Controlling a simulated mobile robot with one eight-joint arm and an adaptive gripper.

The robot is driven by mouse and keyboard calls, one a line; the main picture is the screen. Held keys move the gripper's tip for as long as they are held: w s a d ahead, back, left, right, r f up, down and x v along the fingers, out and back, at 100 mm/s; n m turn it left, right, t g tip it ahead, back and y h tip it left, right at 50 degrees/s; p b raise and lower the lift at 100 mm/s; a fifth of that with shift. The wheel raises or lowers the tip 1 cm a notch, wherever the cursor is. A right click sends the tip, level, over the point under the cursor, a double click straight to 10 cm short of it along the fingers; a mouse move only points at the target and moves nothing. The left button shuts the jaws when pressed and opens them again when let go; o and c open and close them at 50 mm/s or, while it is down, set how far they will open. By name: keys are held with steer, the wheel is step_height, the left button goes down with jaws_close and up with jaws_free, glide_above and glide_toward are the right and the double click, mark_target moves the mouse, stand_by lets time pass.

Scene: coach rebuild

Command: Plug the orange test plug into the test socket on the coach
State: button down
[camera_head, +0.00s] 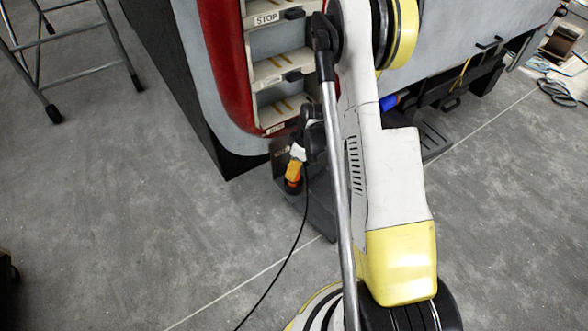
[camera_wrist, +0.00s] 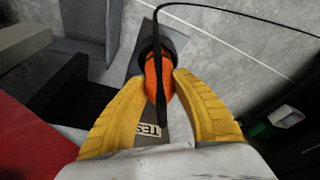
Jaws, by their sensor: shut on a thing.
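My gripper (camera_wrist: 163,80) has its two yellow fingers closed on the orange test plug (camera_wrist: 168,78). A black cable runs from the plug across the wrist view. The plug's far end meets a dark round part (camera_wrist: 178,46) on a grey plate. I cannot tell whether that part is the socket or the plug's own end, or how deep the plug sits. A label reading "TES" (camera_wrist: 150,130) is partly hidden by my gripper. In the head view my gripper (camera_head: 294,173) is small, low beside the coach (camera_head: 225,75), and the socket cannot be made out.
The coach has a red edge and open shelves (camera_head: 275,72), one marked STOP. A black cable (camera_head: 293,243) hangs to the floor. A metal stand (camera_head: 75,70) is at the upper left. Loose cables (camera_head: 557,88) lie at the far right.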

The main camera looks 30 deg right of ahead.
steer(key=shift+f, duration=0.6)
stand_by(0.7)
steer(key=c, duration=1.4)
jaws_free()
steer(key=shift+o, duration=0.2)
steer(key=p+v, duration=0.6)
steer(key=v, duration=0.5)
